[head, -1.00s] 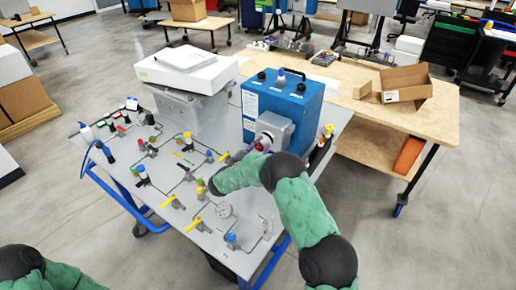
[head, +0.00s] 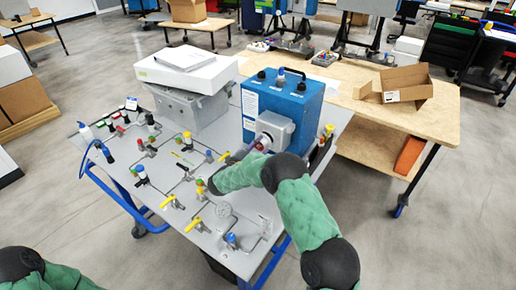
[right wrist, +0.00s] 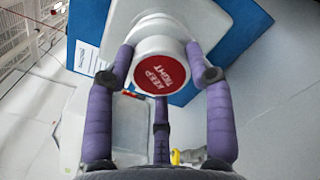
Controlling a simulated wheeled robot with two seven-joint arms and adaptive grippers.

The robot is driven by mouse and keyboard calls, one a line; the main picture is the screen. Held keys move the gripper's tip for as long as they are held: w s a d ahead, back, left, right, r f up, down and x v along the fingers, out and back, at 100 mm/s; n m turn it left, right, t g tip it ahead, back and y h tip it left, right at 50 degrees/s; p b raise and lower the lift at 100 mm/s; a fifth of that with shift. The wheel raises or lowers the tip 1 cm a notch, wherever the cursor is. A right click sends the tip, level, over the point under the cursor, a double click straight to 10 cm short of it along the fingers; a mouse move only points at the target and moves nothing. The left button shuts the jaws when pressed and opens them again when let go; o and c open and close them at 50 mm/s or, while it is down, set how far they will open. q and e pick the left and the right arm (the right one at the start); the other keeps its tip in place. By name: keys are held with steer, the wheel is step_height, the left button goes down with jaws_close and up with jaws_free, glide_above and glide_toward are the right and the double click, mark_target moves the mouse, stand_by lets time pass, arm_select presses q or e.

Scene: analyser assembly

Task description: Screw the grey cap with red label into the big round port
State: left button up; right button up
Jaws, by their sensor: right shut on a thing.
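The grey cap with a red "KEEP TIGHT" label (right wrist: 160,72) faces the camera in the right wrist view. My right gripper (right wrist: 159,65) is shut on it, with purple fingers pressed against its sides and a third finger below. In the head view my right gripper (head: 255,146) is at the front of the grey housing (head: 277,127) on the blue analyser (head: 296,101). The big round port is hidden behind the cap, and I cannot tell how deep the cap sits. My left arm shows only at the lower left; its gripper is out of view.
A grey box with a white case (head: 186,70) stands left of the analyser. A wooden table (head: 432,118) with an open carton stands behind.

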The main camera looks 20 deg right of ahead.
steer(key=shift+w+d+b, duration=0.35)
steer(key=shift+d+b, duration=0.2)
steer(key=shift+d, duration=0.05)
stand_by(1.3)
